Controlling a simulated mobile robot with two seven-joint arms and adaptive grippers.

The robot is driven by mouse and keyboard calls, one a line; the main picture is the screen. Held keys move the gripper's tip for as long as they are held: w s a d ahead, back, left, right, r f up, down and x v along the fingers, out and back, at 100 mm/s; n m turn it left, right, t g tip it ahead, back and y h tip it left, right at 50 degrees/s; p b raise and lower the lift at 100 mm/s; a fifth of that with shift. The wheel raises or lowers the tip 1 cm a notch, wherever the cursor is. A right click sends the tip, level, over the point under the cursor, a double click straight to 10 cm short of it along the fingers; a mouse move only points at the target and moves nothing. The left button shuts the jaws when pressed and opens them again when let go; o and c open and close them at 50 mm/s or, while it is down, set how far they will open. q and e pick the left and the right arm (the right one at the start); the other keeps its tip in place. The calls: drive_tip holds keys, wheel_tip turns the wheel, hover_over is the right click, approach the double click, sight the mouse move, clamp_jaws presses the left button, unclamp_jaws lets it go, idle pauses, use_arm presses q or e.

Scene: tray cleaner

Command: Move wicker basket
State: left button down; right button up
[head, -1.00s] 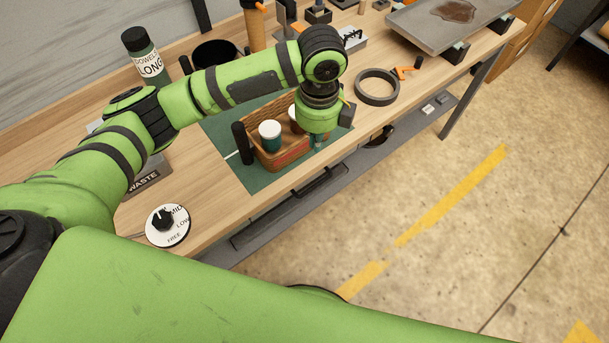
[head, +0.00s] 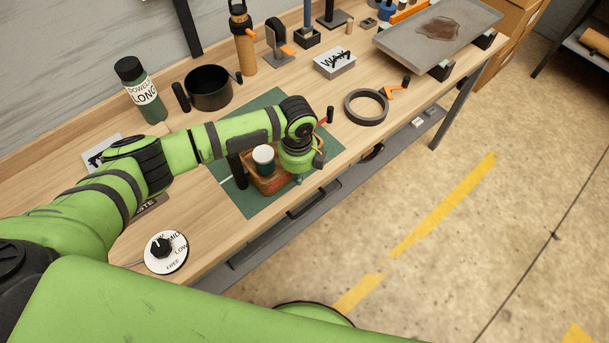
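The brown wicker basket (head: 267,186) stands on the green mat (head: 237,205) on the workbench. A white-lidded dark jar (head: 263,160) stands in it, and a black upright handle-like piece (head: 237,170) is at its left end. My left gripper (head: 298,180) points down at the basket's right end, in front of part of it. The gripper and arm hide the basket's right and back parts. The fingertips are too hidden to show whether they grip anything. My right gripper is out of view.
A black ring (head: 366,107) and WAX box (head: 335,62) lie behind to the right. A black pot (head: 209,88) and green bottle (head: 141,90) stand behind left. A grey stained tray (head: 438,27) is far right.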

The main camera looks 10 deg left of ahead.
use_arm(q)
drive_tip(key=shift+w, duration=0.1)
drive_tip(key=b, duration=0.6)
approach(274, 147)
drive_tip(key=f, duration=0.1)
drive_tip(key=s+a+f, duration=0.1)
drive_tip(key=f, duration=0.1)
drive_tip(key=a+f, duration=0.1)
drive_tip(key=f, duration=0.1)
drive_tip(key=shift+s, duration=0.2)
drive_tip(key=shift+w+a+r, duration=0.15)
drive_tip(key=shift+w+a, duration=0.05)
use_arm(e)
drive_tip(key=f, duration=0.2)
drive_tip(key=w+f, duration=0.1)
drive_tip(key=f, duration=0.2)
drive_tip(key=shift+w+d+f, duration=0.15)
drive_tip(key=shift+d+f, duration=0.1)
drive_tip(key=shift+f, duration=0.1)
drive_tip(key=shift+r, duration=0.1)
